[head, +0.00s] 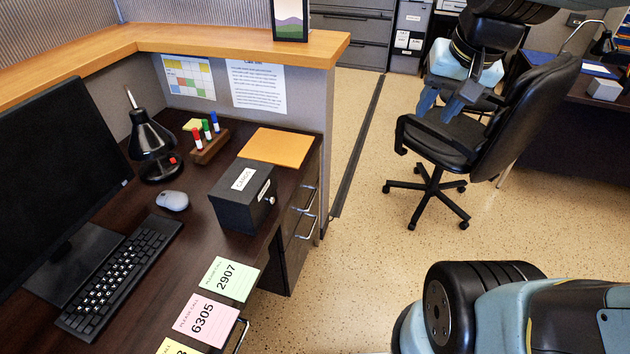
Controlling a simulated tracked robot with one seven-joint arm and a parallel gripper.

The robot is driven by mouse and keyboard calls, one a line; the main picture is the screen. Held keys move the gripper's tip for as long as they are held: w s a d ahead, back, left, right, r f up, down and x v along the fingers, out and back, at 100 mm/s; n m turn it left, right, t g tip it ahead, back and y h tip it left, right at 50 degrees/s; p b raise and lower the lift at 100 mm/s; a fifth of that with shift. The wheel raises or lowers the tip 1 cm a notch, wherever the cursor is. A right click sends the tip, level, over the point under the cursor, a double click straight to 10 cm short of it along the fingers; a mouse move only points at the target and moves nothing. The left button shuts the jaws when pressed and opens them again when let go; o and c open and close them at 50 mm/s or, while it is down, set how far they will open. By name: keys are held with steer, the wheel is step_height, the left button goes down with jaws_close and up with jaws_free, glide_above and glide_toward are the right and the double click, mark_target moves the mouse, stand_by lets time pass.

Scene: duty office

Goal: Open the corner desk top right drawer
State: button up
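The dark corner desk (140,225) fills the left side, under a wood-topped partition. At its far right end is a dark drawer unit with an upper drawer (298,203) and a lower drawer (292,243), each with a silver bar handle. Both look closed from this steep angle. Another silver handle (240,337) shows at the near desk edge; its drawer front is mostly hidden by the desktop. My gripper (438,108) is at the upper right, pointing down, its blue fingers apart and empty. It appears in front of the office chair, well right of the drawers.
A black office chair (440,150) stands on the speckled floor (350,275). The floor between desk and chair is clear.

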steer(key=w+a+f+m+g+y, duration=0.3)
steer(key=w+f+m+g+y, duration=0.3)
steer(key=w+f+m, duration=1.1)
steer(key=w+a+f+m+t+y, duration=0.1)
steer(key=w+f+m+t+y, duration=0.15)
steer(key=f+m, duration=0.65)
steer(key=w+a+f+m+t+y, duration=0.1)
steer(key=w+f+m+t+y, duration=0.3)
steer(key=f, duration=1)
steer(key=w+a+f+m+t+y, duration=0.1)
steer(key=w+f+m, duration=0.1)
steer(key=f+m, duration=0.75)
steer(key=w+a+f+n, duration=0.1)
steer(key=w+a+f, duration=0.1)
steer(key=a, duration=0.4)
steer(key=w+a+f+n, duration=0.1)
steer(key=w+a+f, duration=0.1)
steer(key=a, duration=0.4)
steer(key=shift+w+a, duration=0.15)
steer(key=shift+a, duration=0.05)
steer(key=shift+c, duration=0.3)
steer(key=c, duration=0.6)
steer(key=shift+f, duration=0.1)
jaws_close()
steer(key=shift+f, duration=0.1)
